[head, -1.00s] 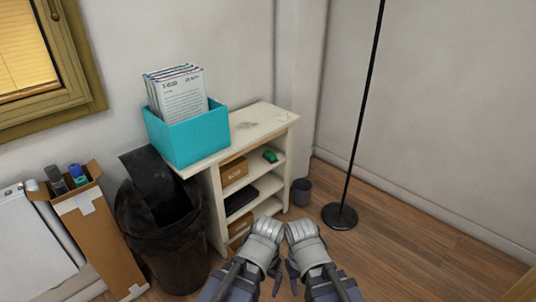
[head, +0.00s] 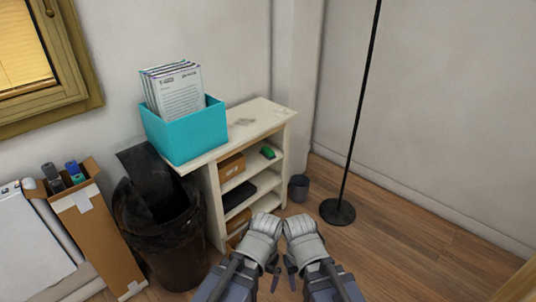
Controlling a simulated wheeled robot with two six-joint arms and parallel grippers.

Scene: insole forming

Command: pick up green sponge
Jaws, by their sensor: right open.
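A small green sponge (head: 268,152) lies on the upper shelf of a white shelf unit (head: 211,193), near the right end of that shelf. My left gripper (head: 276,283) and my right gripper (head: 290,282) are side by side at the bottom middle of the head view, in front of and below the shelf unit. Both are well away from the sponge. The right gripper is open and empty. The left gripper's jaws are too small and partly covered to tell whether they are open.
A teal box (head: 187,135) of papers stands on the shelf top. A black trash bin (head: 170,240) and a cardboard box (head: 108,240) stand at left. A small dark bin (head: 299,188) and a lamp stand (head: 337,211) are at right. The floor at right is mostly clear.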

